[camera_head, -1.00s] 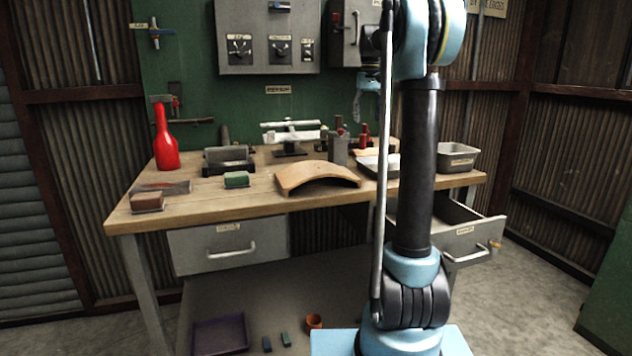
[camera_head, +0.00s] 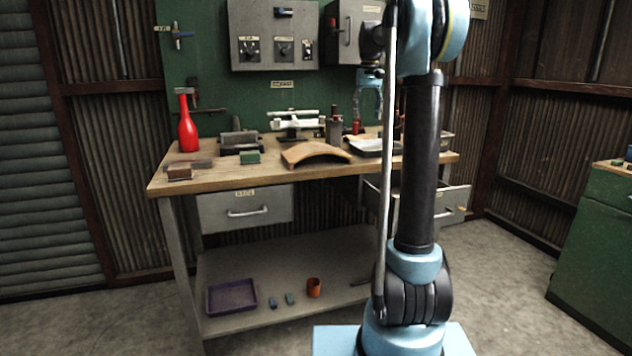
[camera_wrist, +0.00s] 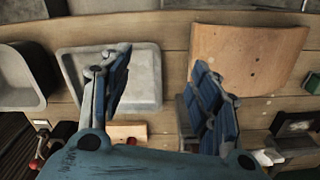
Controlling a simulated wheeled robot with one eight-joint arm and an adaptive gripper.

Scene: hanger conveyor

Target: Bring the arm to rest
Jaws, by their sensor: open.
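My arm stands in front of the workbench (camera_head: 200,182) in the head view. My gripper (camera_head: 369,98) hangs beside the arm, in front of the green back panel and above the bench top. In the wrist view my gripper (camera_wrist: 158,95) shows two blue fingers spread wide with nothing between them. Below it lie a grey tray (camera_wrist: 143,85) and a curved tan board (camera_wrist: 245,55), both apart from the fingers. The same curved board (camera_head: 315,152) and tray (camera_head: 374,146) also show on the bench top in the head view.
The right drawer (camera_head: 449,205) is pulled out; the left drawer (camera_head: 245,208) is shut. A purple tray (camera_head: 232,297) and an orange cup (camera_head: 313,287) sit on the lower shelf. A green cabinet (camera_head: 600,250) stands right.

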